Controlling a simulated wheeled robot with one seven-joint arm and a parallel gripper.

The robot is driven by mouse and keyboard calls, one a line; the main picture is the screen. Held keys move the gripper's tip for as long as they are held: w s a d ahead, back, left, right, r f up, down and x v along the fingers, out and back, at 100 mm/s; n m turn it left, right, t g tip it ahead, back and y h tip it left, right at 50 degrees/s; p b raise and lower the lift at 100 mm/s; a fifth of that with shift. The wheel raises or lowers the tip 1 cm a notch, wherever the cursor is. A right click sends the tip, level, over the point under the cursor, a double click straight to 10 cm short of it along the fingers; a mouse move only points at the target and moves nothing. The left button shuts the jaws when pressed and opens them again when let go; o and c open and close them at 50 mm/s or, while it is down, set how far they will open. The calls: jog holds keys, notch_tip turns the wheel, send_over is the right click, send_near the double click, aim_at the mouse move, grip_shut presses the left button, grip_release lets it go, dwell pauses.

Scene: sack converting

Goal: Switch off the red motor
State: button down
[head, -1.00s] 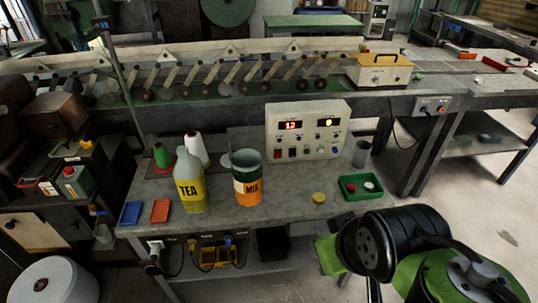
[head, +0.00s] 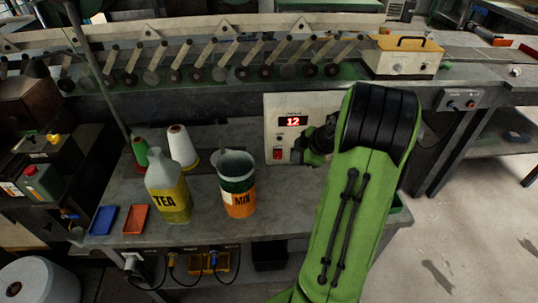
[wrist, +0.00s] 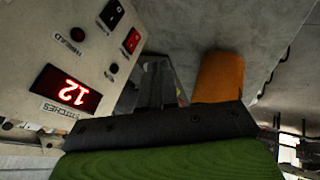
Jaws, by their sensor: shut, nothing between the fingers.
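A pale control panel (head: 278,115) stands at the back of the bench, with a lit red display (head: 293,121) reading 12 and a red rocker switch (head: 277,154) low on its left side. My arm covers its right half. The wrist view shows the panel tilted, with the red switch (wrist: 131,40), a black switch (wrist: 110,14) and the display (wrist: 74,89). My gripper (head: 304,152) is shut and empty, in front of the panel, right of the red switch. In the wrist view its fingers (wrist: 160,82) are beside the panel. No motor can be picked out as red.
A TEA jug (head: 168,190) and a green and orange MIX can (head: 238,190) stand left of my gripper. Blue (head: 103,220) and orange (head: 136,219) trays lie at the front left. A wall box (head: 460,101) is mounted on the right. Plugs hang below the bench edge.

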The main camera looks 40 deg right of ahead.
aim_at(275, 156)
jog(key=b+x, duration=0.1)
jog(key=x, duration=0.9)
jog(key=shift+s+b, duration=0.1)
jog(key=shift+b, duration=0.2)
jog(key=w, duration=0.1)
jog(key=w+d, duration=0.2)
jog(key=shift+w+d+f, duration=0.1)
jog(key=shift+w+f, duration=0.15)
jog(key=shift+w+d+f+b, duration=0.15)
jog(key=shift+f+b, duration=0.25)
jog(key=shift+b, duration=0.8)
jog(key=shift+r+p, duration=0.7)
jog(key=shift+r, duration=0.5)
jog(key=shift+f, duration=0.1)
